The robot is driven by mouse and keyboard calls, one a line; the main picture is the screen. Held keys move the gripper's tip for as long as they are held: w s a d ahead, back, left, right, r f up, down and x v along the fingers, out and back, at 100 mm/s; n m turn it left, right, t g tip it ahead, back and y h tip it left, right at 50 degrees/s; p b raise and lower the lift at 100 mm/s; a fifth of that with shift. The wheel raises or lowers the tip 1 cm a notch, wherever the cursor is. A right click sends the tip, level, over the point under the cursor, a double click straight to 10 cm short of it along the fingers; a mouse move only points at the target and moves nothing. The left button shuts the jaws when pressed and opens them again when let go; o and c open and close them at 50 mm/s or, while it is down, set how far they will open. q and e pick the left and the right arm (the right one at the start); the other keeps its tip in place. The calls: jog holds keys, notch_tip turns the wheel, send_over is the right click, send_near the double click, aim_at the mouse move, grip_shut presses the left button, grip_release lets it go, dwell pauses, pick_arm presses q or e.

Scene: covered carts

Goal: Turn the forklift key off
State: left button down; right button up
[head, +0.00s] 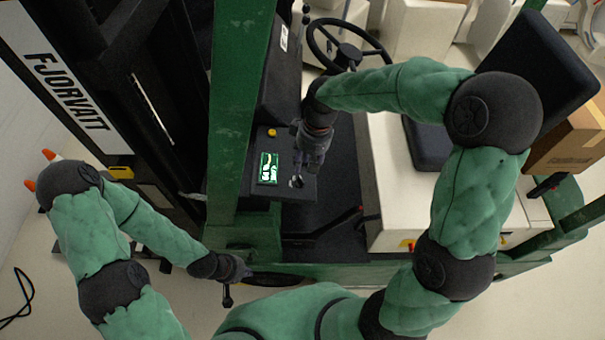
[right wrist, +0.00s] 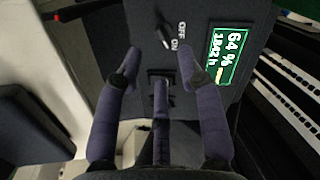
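The forklift key (right wrist: 165,36) is on the dark dash panel, beside the white OFF and ON lettering, in the right wrist view. It is small, and I cannot tell clearly which word it points to. My right gripper (right wrist: 159,54) is open and empty. Its two outer fingers point at the panel, one on each side of the key's line, and the third finger is between them, lower in the picture.
A lit green display (right wrist: 228,55) is beside the key; it also shows in the head view (head: 268,168). A yellow button (head: 272,132) is above it. The steering wheel (head: 347,45), green mast post (head: 238,110) and black seat (head: 530,70) surround the dash.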

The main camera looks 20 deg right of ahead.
aim_at(301, 182)
jog(key=f, duration=0.2)
jog(key=a+f, duration=0.1)
jog(key=f, duration=0.4)
jog(key=shift+a+p, duration=0.15)
jog(key=shift+p, duration=0.15)
jog(key=shift+c, duration=0.3)
grip_shut()
